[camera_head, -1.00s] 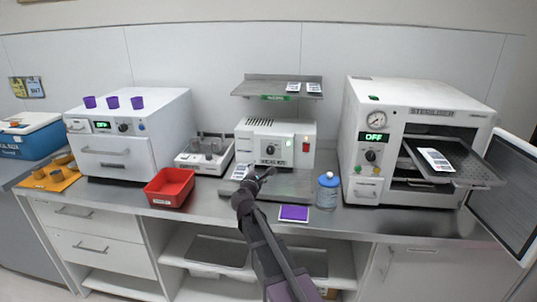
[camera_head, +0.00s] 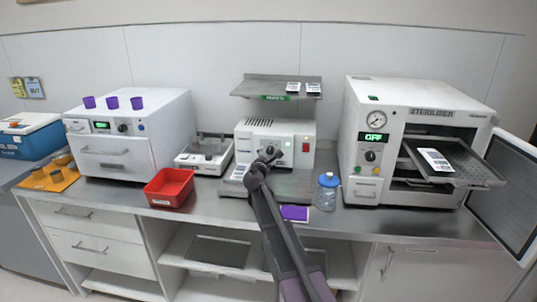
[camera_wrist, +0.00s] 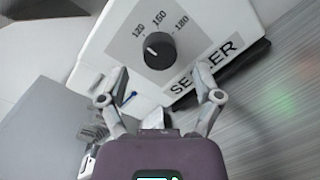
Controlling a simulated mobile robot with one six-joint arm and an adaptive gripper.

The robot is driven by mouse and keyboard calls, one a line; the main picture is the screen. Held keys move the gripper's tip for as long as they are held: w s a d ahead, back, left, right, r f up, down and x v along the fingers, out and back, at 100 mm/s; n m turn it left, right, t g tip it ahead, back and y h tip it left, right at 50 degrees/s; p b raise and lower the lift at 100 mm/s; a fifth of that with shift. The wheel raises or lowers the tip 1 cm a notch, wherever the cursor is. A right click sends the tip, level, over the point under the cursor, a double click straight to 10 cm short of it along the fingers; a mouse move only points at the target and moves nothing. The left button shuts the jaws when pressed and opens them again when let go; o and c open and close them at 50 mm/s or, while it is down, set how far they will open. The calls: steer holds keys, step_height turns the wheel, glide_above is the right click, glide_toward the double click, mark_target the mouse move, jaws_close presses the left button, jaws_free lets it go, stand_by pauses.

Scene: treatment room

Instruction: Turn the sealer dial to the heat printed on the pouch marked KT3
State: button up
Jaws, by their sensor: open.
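The white sealer (camera_head: 246,133) stands mid-counter under a small shelf. In the wrist view its black dial (camera_wrist: 158,51) sits on a grey plate printed 120, 150 and 180. A small light mark shows on the dial, but I cannot tell its exact setting. My gripper (camera_wrist: 162,74) is open, its fingers apart below the dial and on either side of it, not closed on it. In the head view my gripper (camera_head: 268,154) covers the dial area. White pouches lie on the shelf (camera_head: 293,86), at the sealer's left front (camera_head: 240,172) and on the sterilizer tray (camera_head: 435,160). Their print is too small to read.
The sterilizer (camera_head: 390,95) at right has its door open and tray (camera_head: 467,174) out. A blue-capped bottle (camera_head: 327,190) and purple pad (camera_head: 295,213) are near my arm. A red bin (camera_head: 169,187) stands left. The sealer has a red switch (camera_head: 306,147).

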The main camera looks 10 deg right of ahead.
steer(key=shift+x, duration=1.1)
jaws_close()
